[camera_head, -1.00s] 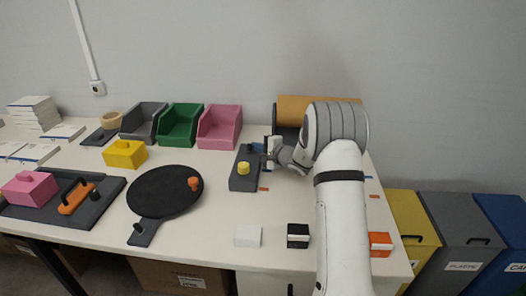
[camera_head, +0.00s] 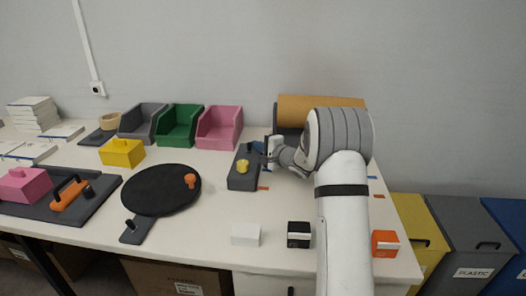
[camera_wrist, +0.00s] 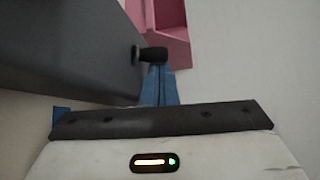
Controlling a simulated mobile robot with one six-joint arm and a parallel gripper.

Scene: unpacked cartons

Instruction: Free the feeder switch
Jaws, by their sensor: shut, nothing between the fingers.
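A long dark grey box (camera_head: 240,180) with a yellow knob (camera_head: 242,167) on top lies on the table, left of my gripper. My gripper (camera_head: 259,147) is low at the box's far right end, with its blue fingers partly hidden. In the wrist view the blue fingers (camera_wrist: 158,84) are together, with nothing seen between them. Their tips are at a short black knob (camera_wrist: 151,54) that sticks out from a dark grey face (camera_wrist: 75,45). I cannot tell whether they touch it. No part is clearly marked as the feeder switch.
Pink (camera_head: 219,128), green (camera_head: 180,126) and grey (camera_head: 143,121) bins stand behind. A tan roll (camera_head: 315,103) on a dark stand is behind my arm. A black round paddle (camera_head: 155,192) lies left. White (camera_head: 245,235) and black (camera_head: 299,235) blocks are at the front.

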